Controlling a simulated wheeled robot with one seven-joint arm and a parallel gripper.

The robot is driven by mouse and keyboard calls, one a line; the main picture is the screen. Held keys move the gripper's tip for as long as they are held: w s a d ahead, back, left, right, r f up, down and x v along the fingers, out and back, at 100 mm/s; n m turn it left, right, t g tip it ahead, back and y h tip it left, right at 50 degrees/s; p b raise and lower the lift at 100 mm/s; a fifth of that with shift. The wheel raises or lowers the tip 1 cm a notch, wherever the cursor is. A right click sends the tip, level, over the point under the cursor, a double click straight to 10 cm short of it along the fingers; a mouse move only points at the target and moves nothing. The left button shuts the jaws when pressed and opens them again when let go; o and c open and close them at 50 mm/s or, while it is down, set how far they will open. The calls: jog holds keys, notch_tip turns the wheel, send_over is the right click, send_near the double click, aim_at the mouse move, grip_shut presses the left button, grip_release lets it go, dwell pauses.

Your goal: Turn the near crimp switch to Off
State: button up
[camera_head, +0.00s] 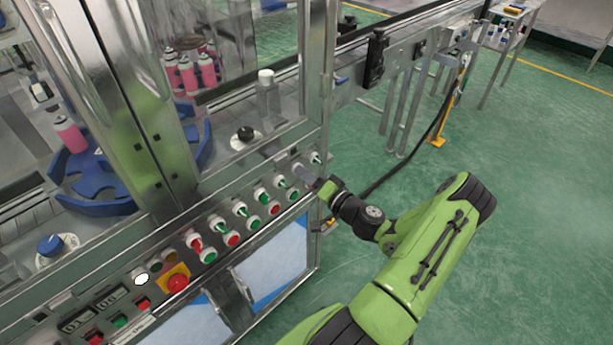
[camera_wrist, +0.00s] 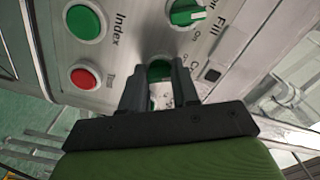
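My gripper (camera_head: 309,177) is at the right end of the control panel, close to its face. In the wrist view its two dark fingers (camera_wrist: 160,88) stand apart, with a gap between them. A green round switch (camera_wrist: 160,70) shows beyond and between the fingertips, partly covered by them. A label starting with "C" is beside it, cut off by a finger. I cannot tell whether the fingers touch this switch, or where its lever points. Another green switch (camera_wrist: 187,12) with a white lever, near the word Fill, is above it.
A green button (camera_wrist: 84,22) and a red button (camera_wrist: 84,77) sit left of the fingers, by the word Index. The panel carries several more switches and a red emergency button (camera_head: 178,283). A clear-windowed machine with pink cans (camera_head: 70,134) rises behind. Green floor at right is open.

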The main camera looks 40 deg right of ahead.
jog(key=o, duration=0.5)
jog(key=shift+c, duration=0.2)
jog(key=s+p, duration=0.1)
jog(key=s, duration=1.4)
jog(key=shift+s+d, duration=0.25)
jog(key=shift+s, duration=0.15)
jog(key=w+a+r+n+g+y+p, duration=0.25)
jog(key=a+r+n+g, duration=0.2)
jog(key=a+g, duration=0.35)
jog(key=w+a+r+n+g+y+p, duration=0.1)
jog(key=w+a+r+n+g+y, duration=0.2)
jog(key=a+n+g, duration=0.5)
jog(key=s+a+r+t+h+p, duration=0.1)
jog(key=s+a+r+h, duration=0.1)
jog(key=r, duration=0.4)
jog(key=s+a+r+t+h+p, duration=0.1)
jog(key=s+a+r+h, duration=0.1)
jog(key=s+a+r, duration=0.2)
jog(key=s+a+r+m+t+h, duration=0.1)
jog(key=s+a+r+h, duration=0.1)
jog(key=s+a+r, duration=0.2)
notch_tip(320, 180, up, 4)
jog(key=shift+a+f+t+p, duration=0.15)
jog(key=shift+a+t+p, duration=0.15)
jog(key=shift+p, duration=0.1)
